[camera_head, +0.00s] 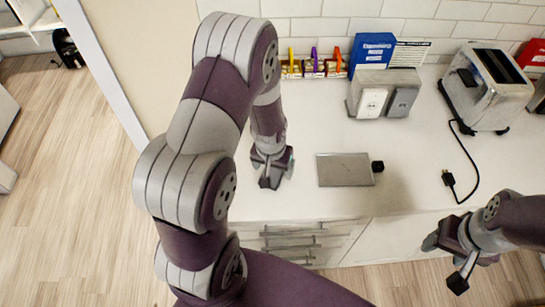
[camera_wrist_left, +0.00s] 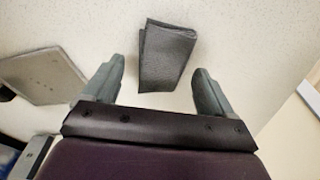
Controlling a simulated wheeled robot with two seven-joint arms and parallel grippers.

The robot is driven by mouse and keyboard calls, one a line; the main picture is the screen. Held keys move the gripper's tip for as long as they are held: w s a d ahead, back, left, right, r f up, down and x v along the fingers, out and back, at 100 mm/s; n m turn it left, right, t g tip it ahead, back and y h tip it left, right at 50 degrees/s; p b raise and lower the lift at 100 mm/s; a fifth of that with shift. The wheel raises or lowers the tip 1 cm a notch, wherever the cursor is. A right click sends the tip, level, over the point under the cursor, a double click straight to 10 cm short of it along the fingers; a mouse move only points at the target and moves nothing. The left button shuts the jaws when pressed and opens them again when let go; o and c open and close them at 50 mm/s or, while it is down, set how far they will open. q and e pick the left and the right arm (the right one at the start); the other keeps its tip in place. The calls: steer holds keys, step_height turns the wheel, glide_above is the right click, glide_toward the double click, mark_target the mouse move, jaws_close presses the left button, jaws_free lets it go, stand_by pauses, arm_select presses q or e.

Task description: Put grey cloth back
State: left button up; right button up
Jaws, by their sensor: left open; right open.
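A dark grey folded cloth (camera_wrist_left: 166,57) lies on the white countertop in the left wrist view. It sits just beyond and between the fingertips of my left gripper (camera_wrist_left: 159,68), with no visible contact. The gripper is open and empty. In the head view my left gripper (camera_head: 271,170) points down over the counter, left of a flat grey plate; I cannot make out the cloth there, where my arm and gripper block part of the counter. My right gripper (camera_head: 448,263) is open and empty, in front of the counter edge at lower right.
The flat grey plate (camera_head: 345,170) with a black knob lies on the counter (camera_head: 310,205). A toaster (camera_head: 488,88) with a loose cord and plug, an outlet box (camera_head: 384,94), a blue box (camera_head: 371,53) and small colourful items (camera_head: 313,67) stand at the back. Drawers (camera_head: 292,240) are below.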

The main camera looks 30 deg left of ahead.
mark_target(272, 175)
arm_select(q)
step_height(272, 175, up, 9)
steer(key=s, duration=0.2)
steer(key=s+d+r+m, duration=0.2)
steer(key=s+d+r, duration=0.2)
steer(key=s+d, duration=0.1)
steer(key=shift+s+d+b, duration=0.15)
steer(key=shift+s+b, duration=0.2)
steer(key=shift+s, duration=0.55)
